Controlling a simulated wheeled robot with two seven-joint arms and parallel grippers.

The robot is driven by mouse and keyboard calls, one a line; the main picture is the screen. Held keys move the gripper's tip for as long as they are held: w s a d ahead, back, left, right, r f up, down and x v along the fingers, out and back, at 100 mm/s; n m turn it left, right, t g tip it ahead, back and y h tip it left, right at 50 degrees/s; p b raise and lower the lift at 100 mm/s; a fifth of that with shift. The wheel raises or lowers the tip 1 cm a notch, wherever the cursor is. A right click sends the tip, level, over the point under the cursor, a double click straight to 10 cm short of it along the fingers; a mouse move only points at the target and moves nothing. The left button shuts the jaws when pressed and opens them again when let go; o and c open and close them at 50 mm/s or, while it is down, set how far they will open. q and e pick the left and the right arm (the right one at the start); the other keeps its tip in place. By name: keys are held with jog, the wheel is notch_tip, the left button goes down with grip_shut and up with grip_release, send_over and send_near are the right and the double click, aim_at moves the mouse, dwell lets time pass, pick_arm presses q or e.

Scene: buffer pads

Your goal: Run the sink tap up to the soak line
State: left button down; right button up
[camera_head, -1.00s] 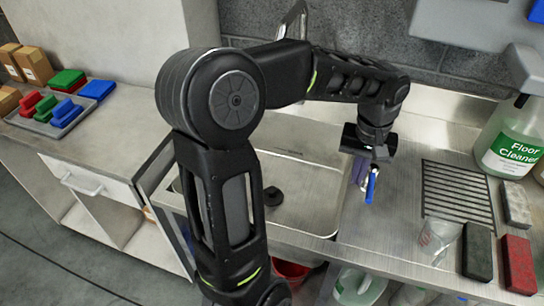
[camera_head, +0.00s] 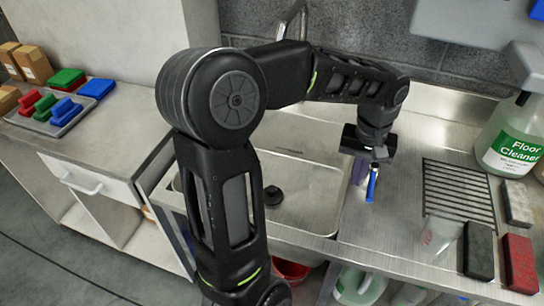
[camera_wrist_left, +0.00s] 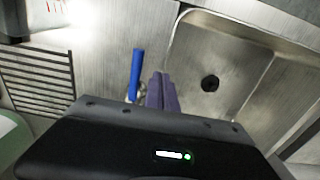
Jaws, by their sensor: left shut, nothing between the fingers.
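The steel sink basin (camera_head: 310,205) has a dark drain (camera_head: 272,195) in its floor, and no water shows in it. A metal tap pipe (camera_head: 292,18) rises behind it, partly hidden by my left arm. A blue lever (camera_head: 372,186) stands at the basin's right side and also shows in the left wrist view (camera_wrist_left: 135,72). My left gripper (camera_head: 358,172) points down just beside the lever. Its purple fingers (camera_wrist_left: 162,92) are shut and empty; I cannot tell whether they touch the lever. I see no soak line. My right gripper is out of view.
A drain grille (camera_head: 458,190), a clear beaker (camera_head: 440,236), a floor cleaner bottle (camera_head: 510,140) and grey, black and red pads (camera_head: 520,262) stand right of the sink. A tray (camera_head: 50,122) of coloured blocks lies on the left counter.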

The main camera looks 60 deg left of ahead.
pick_arm(q)
jog(key=shift+f+b, duration=0.75)
jog(key=shift+f, duration=0.5)
jog(key=shift+w+d, duration=0.2)
jog(key=shift+d, duration=0.35)
jog(key=shift+w+d, duration=0.15)
jog(key=shift+d, duration=0.4)
jog(key=shift+d, duration=0.1)
jog(key=shift+w+d, duration=0.6)
jog(key=shift+d, duration=0.35)
